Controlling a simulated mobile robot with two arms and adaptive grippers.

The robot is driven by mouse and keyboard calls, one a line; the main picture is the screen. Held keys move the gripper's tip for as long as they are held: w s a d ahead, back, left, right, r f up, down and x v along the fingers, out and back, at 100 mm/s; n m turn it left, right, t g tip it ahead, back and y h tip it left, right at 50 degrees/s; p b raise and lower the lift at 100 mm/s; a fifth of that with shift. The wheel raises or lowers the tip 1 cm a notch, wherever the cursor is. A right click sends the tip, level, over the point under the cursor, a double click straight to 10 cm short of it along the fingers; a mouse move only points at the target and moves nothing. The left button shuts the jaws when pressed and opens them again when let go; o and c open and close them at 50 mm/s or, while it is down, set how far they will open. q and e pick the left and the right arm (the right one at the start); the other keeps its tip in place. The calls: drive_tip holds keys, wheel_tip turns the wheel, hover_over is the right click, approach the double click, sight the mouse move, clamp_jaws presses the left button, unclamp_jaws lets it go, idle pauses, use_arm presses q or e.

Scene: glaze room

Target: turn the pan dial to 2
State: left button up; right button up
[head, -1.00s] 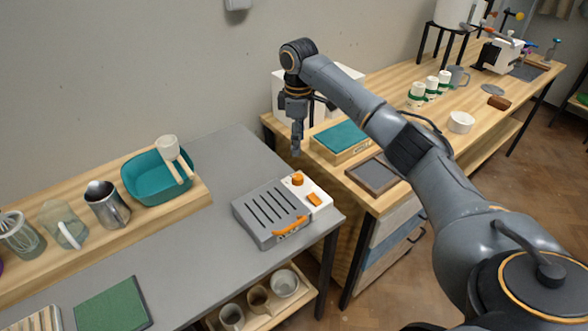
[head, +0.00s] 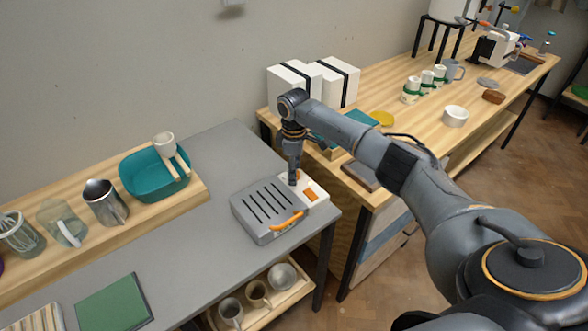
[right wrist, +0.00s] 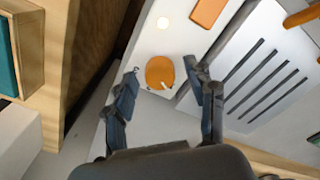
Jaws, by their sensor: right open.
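The pan (head: 262,212) is a grey slotted unit with an orange handle, near the right edge of the grey table. Its white control panel (head: 318,196) carries an orange button (head: 311,194). The orange pan dial (right wrist: 159,71) shows in the right wrist view, its white mark pointing toward the lower right of the picture; in the head view my gripper hides it. My right gripper (head: 294,178) points down over the panel. In the right wrist view its open fingers (right wrist: 161,70) stand on either side of the dial with gaps. Numbers around the dial are not readable. My left gripper is not in view.
A teal basin (head: 150,180) and a metal jug (head: 104,202) stand on the wooden riser at left. Bare grey tabletop lies left of the pan.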

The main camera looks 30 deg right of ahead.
drive_tip(key=shift+c, duration=1.1)
drive_tip(key=c, duration=0.9)
drive_tip(key=shift+r+m+p, duration=0.15)
drive_tip(key=shift+m+p, duration=0.45)
drive_tip(key=shift+p, duration=0.3)
drive_tip(key=shift+c, duration=0.2)
drive_tip(key=m+p, duration=0.6)
drive_tip(key=shift+m, duration=0.4)
drive_tip(key=shift+m+p, duration=1.05)
drive_tip(key=shift+m, duration=0.85)
